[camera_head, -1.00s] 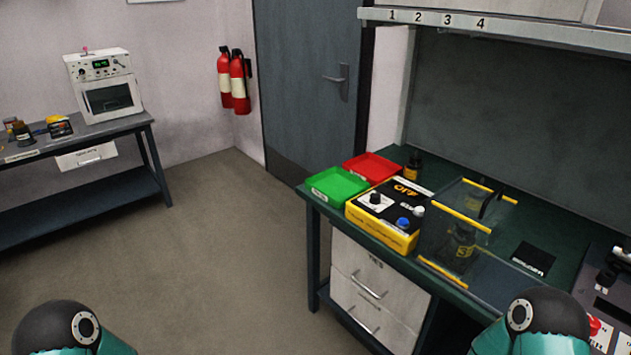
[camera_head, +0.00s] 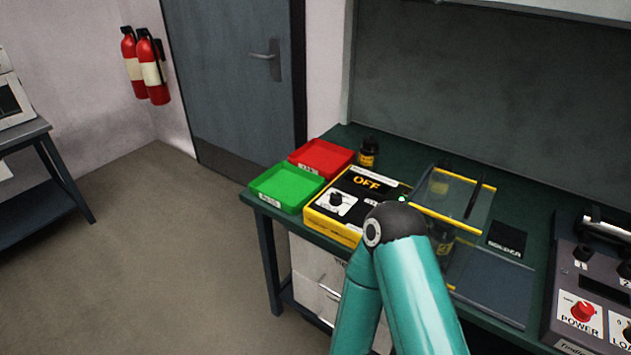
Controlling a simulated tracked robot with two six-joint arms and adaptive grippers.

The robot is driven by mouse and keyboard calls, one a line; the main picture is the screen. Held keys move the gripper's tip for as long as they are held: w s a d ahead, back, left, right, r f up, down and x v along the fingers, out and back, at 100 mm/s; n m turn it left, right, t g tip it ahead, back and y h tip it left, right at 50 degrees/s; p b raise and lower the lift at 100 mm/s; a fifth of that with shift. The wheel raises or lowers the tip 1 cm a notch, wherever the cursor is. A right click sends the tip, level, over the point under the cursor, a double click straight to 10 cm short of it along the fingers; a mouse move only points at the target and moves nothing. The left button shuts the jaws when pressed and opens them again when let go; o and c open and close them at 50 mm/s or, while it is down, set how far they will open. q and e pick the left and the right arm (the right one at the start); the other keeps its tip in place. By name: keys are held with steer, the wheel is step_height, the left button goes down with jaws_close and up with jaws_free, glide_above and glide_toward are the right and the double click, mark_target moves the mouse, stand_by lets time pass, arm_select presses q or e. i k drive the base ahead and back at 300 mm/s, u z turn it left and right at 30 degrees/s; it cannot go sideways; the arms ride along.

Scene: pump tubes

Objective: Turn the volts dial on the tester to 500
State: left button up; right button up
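The tester appears to be the yellow-edged black box (camera_head: 373,183) on the green bench, with "OFF" in yellow on its top. A black dial (camera_head: 337,198) sits on a white plate at its left; its markings are too small to read. A small green light (camera_head: 403,198) shows near the box's right end. A teal arm of mine, with a dark joint, covers the box's front right part. The blue and white knobs seen there earlier are hidden. Neither gripper is in view.
A green tray (camera_head: 285,199) and a red tray (camera_head: 318,172) stand beside the box, with a dark bottle (camera_head: 368,152) behind. A clear yellow-edged guard (camera_head: 452,219) stands to the right. A grey device (camera_head: 583,308) with a red power knob is at far right.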

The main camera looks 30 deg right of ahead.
mark_target(335, 199)
steer(key=z, duration=0.15)
steer(key=i, duration=0.75)
steer(key=z, duration=0.9)
